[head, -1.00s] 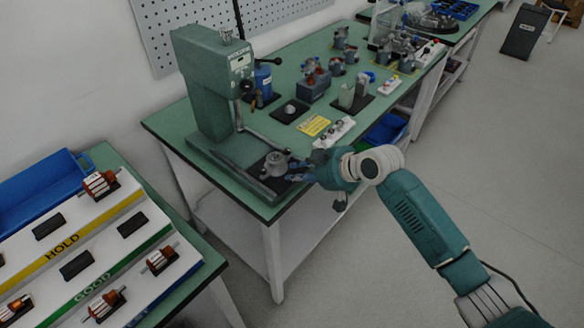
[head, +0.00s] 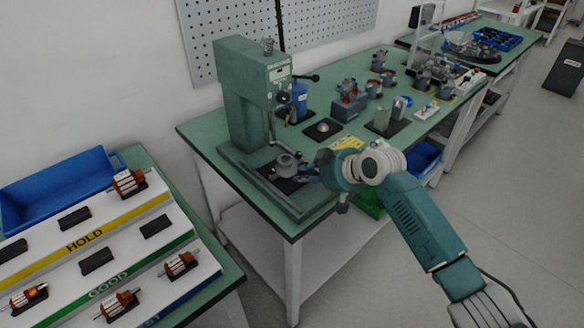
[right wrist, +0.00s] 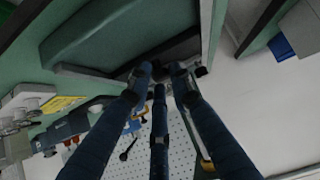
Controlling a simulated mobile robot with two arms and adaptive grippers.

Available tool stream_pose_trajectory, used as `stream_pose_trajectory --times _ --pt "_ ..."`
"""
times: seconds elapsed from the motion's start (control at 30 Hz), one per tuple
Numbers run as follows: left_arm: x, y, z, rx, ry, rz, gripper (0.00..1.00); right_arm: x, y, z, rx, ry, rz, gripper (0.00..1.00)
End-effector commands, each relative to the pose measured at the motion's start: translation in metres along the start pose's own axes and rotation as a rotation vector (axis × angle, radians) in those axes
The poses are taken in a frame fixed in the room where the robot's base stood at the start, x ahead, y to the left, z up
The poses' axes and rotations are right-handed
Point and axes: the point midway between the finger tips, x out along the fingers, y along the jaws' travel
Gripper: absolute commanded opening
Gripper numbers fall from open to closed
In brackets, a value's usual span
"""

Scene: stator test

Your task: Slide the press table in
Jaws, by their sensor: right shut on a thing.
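The green press (head: 245,100) stands at the near left end of the green workbench. Its low press table (head: 300,186) lies between the base rails, with a dark pad and a grey round metal part (head: 287,164) on it, in front of the column. My right gripper (head: 309,172) reaches in from the right at the table's outer side, beside the grey part. In the right wrist view its blue fingers (right wrist: 158,75) are closed together at a dark edge piece; the exact grip is partly hidden. My left gripper is not in view.
A sorting rack (head: 100,250) with rotors and a blue bin (head: 55,185) are at left.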

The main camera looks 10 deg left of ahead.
Motion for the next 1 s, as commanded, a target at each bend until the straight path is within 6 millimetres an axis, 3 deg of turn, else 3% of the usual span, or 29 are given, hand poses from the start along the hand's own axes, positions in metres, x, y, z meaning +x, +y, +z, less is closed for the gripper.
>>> stream_pose_trajectory --times 0.6,1.0 --pt "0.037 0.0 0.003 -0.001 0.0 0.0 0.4 0.041 -0.002 -0.029 0.001 -0.002 -0.003 0.08" --pt "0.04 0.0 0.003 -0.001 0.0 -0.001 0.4 0.045 -0.002 -0.036 0.0 -0.003 -0.004 0.08"
